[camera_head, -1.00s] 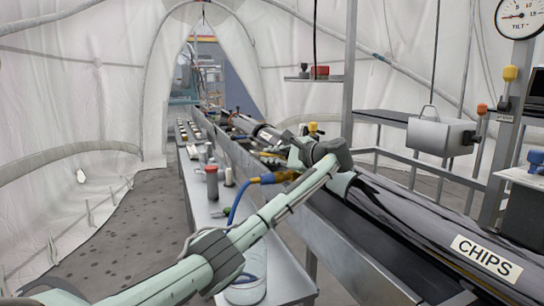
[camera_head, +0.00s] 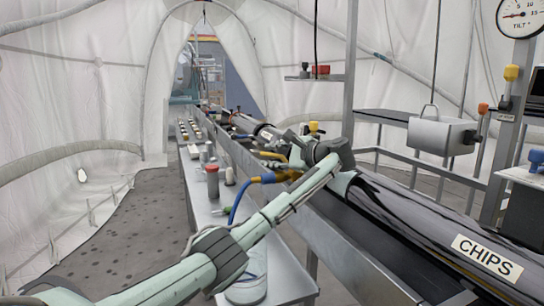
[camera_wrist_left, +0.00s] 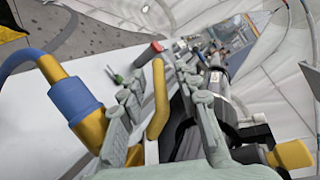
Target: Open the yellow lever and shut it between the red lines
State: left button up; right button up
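The yellow lever (camera_head: 272,155) is a bent, rounded bar on the near side of the long pipe assembly. In the left wrist view the lever (camera_wrist_left: 159,100) stands up between the two grey-green fingers of my left gripper (camera_wrist_left: 160,105). The fingers are apart, and gaps show on both sides of the lever. In the head view my left gripper (camera_head: 298,155) is just right of the lever and hides part of its mount. I cannot make out the red lines in either view. My right gripper is not in view.
A blue hose with a yellow fitting (camera_head: 268,178) lies close below the gripper. A red-capped bottle (camera_head: 212,182) stands on the narrow bench to the left. A yellow knob (camera_head: 315,128) is just behind the gripper. The dark pipe marked CHIPS (camera_head: 420,215) runs along the right.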

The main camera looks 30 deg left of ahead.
pick_arm(q)
jog(key=v, duration=1.2)
jog(key=shift+r, duration=0.1)
dwell(6.7)
